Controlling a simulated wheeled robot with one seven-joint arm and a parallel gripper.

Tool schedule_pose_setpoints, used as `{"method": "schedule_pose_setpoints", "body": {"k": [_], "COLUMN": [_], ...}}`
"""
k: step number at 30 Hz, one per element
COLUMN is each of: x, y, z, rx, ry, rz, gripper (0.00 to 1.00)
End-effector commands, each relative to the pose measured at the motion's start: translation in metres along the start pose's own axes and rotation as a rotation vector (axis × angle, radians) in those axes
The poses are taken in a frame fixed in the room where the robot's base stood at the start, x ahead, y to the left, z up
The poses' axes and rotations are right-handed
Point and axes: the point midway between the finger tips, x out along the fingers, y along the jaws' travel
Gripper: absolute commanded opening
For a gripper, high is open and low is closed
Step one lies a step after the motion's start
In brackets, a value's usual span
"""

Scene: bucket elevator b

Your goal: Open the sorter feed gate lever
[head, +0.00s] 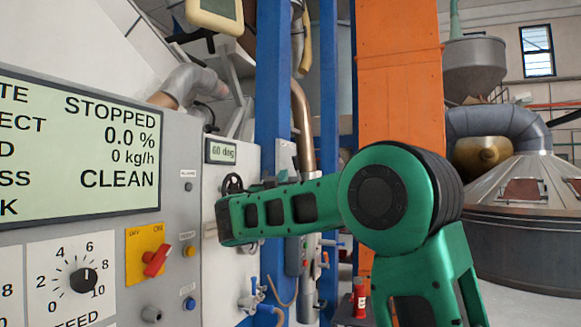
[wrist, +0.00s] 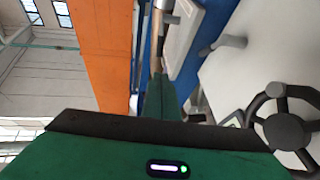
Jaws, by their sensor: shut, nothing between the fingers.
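My gripper (head: 232,220) is at the left end of my green arm, in front of the white panel in the head view. Its fingers are hidden there. In the wrist view its green body (wrist: 160,145) fills the bottom, and nothing is seen held. A dark handwheel (head: 232,183) sits just above it; a dark handwheel also shows at right in the wrist view (wrist: 285,125). A grey handle (wrist: 224,44) sticks out from the pale panel in the wrist view. I cannot tell which part is the sorter feed gate lever.
A display (head: 221,151) reads "60 deg" above the handwheel. At left, a control panel has a screen (head: 80,150) reading STOPPED, a red switch (head: 157,261) and a dial (head: 84,281). Blue posts (head: 273,80) and an orange column (head: 400,80) stand behind my arm.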

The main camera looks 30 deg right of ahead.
Motion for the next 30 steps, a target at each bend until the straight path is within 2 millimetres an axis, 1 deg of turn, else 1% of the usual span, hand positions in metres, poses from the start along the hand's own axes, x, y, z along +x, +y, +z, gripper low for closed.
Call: {"method": "schedule_pose_setpoints", "body": {"k": [6, 8, 11, 24, 30], "x": [0.003, 0.007, 0.019, 0.099, 0.127], "y": [0.002, 0.002, 0.003, 0.004, 0.003], "z": [0.001, 0.001, 0.001, 0.002, 0.001], "rx": [-0.001, -0.002, 0.000, -0.001, -0.001], "ry": [-0.002, -0.002, -0.002, -0.003, -0.003], "rz": [0.002, 0.003, 0.005, 0.006, 0.004], "gripper": [0.00, 0.00, 0.00, 0.00, 0.00]}}
